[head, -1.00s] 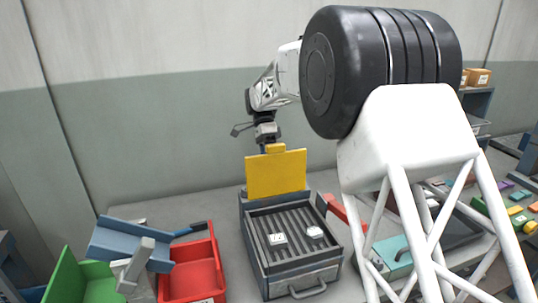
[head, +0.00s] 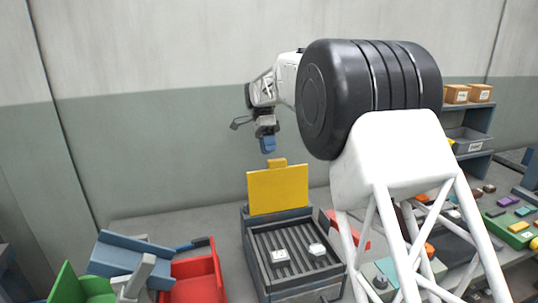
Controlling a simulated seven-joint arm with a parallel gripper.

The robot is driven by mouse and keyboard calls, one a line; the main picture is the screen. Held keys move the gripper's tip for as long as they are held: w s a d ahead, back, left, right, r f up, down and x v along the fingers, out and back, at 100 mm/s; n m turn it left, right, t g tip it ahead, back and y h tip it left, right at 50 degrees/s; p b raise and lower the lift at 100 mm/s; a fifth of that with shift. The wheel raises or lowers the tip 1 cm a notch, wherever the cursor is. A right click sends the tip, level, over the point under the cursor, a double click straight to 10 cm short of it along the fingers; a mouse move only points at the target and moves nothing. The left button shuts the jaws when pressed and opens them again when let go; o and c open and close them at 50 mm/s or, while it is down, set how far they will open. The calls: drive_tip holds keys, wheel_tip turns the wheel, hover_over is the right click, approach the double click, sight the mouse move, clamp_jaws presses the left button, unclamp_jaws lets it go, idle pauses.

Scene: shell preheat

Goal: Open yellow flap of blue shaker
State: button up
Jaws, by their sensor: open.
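The blue-grey shaker (head: 252,262) stands on the table at the bottom middle of the head view, with a ribbed grate inside. Its yellow flap (head: 278,191) stands upright at the back edge, and the top of the box is uncovered. Two small pale pieces lie on the grate, one at left (head: 280,257) and one at right (head: 318,249). My gripper (head: 268,146) is open above the flap's top tab and apart from it. No object shows in its jaws.
A red bin (head: 195,280), a green bin (head: 78,290) and a blue tilted chute (head: 130,255) stand to the left. A shelf (head: 468,135) with cardboard boxes (head: 456,94) is at the right. The wall behind the flap is clear.

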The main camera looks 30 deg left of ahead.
drive_tip(key=shift+r, duration=0.1)
drive_tip(key=c, duration=0.3)
drive_tip(key=shift+w+a+r, duration=0.2)
drive_tip(key=shift+r, duration=0.05)
drive_tip(key=c, duration=0.3)
drive_tip(key=shift+t+y, duration=0.5)
drive_tip(key=v, duration=0.5)
drive_tip(key=a+v, duration=0.1)
drive_tip(key=v, duration=0.2)
drive_tip(key=shift+w+a+f, duration=0.15)
drive_tip(key=shift+w, duration=0.1)
clamp_jaws()
